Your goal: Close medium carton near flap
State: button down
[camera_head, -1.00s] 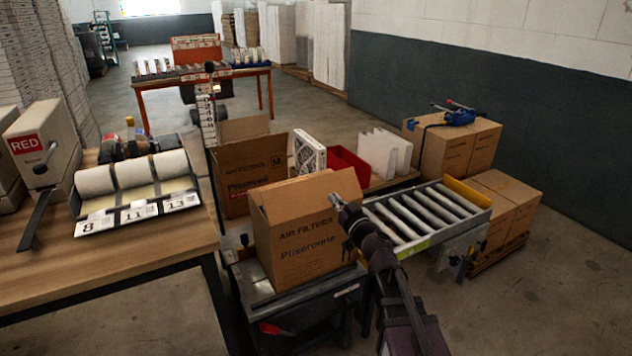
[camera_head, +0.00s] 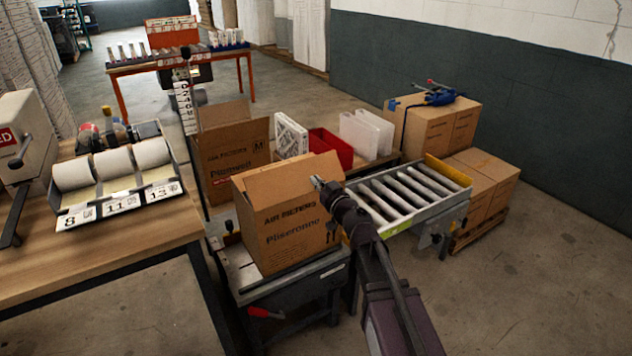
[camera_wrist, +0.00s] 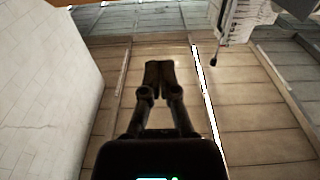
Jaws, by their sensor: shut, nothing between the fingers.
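A brown carton (camera_head: 285,235) printed "AIR FILTER Pliseronne" stands upright on a dark stand. A top flap (camera_head: 290,178) slopes across its upper side; how far each flap is folded is hard to tell. Behind it is a second brown carton (camera_head: 226,165) marked "M" with a raised flap. My gripper (camera_head: 318,183) is at the upper front edge of the front carton, toward its right corner. Whether it touches the cardboard I cannot tell. In the wrist view the fingers (camera_wrist: 158,75) are together with nothing between them, and neither carton is clearly identifiable there.
A roller conveyor (camera_head: 408,196) lies right of the front carton. White filters (camera_head: 366,134) and a red bin (camera_head: 331,148) stand behind. A wooden table (camera_head: 110,250) with label rolls is at left. Stacked cartons (camera_head: 480,190) stand at right, with open floor in front of them.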

aim_at(294, 170)
jog(key=x, duration=0.9)
jog(key=shift+w+a+f+b, duration=0.35)
jog(key=shift+w+f+b, duration=0.15)
jog(key=shift+f, duration=0.3)
jog(key=shift+w+a+f+b, duration=0.45)
jog(key=shift+w+f+b, duration=0.05)
jog(key=shift+f+b, duration=0.1)
jog(key=shift+r, duration=0.1)
jog(key=shift+w+a+f+b, duration=0.8)
jog(key=shift+w+f+b, duration=0.15)
jog(key=shift+w, duration=0.15)
jog(key=shift+s+r, duration=0.1)
jog(key=shift+r, duration=0.15)
